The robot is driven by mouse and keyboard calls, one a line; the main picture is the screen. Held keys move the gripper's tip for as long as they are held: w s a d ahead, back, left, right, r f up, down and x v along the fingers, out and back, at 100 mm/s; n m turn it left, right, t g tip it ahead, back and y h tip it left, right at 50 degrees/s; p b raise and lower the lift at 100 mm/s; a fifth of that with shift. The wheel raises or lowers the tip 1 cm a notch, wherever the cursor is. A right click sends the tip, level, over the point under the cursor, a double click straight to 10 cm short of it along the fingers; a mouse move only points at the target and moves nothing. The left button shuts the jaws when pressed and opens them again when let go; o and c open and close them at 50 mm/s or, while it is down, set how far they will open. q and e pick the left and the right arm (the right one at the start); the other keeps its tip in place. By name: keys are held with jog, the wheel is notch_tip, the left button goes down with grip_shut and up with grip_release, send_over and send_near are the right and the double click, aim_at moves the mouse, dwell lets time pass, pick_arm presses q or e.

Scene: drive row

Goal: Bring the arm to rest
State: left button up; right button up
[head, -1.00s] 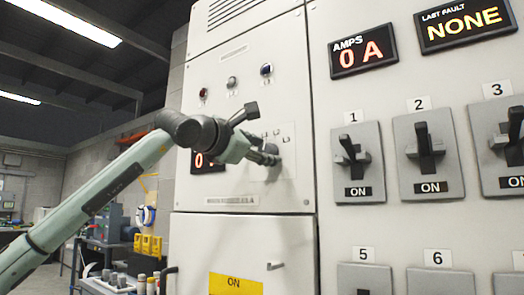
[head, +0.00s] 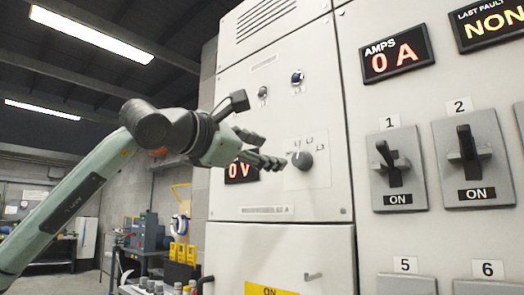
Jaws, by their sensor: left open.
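My left arm comes in from the left. Its gripper (head: 268,149) is open and empty in front of the grey cabinet (head: 270,210). Its fingertips appear just left of a dark rotary knob (head: 302,160) on a light plate, with a visible gap in the picture between them. The gripper partly covers the area beside a red display reading 0 V (head: 242,170). My right gripper is not in view.
To the right, a panel carries switch 1 (head: 392,168) and switch 2 (head: 468,157), both labelled ON, below an AMPS display (head: 398,54) reading 0 A. A bench with yellow items (head: 182,253) stands at the lower left. Open room lies behind my arm.

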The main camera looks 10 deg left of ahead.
pick_arm(q)
jog(key=shift+s+a, duration=0.2)
jog(key=shift+s, duration=0.15)
jog(key=shift+f, duration=0.1)
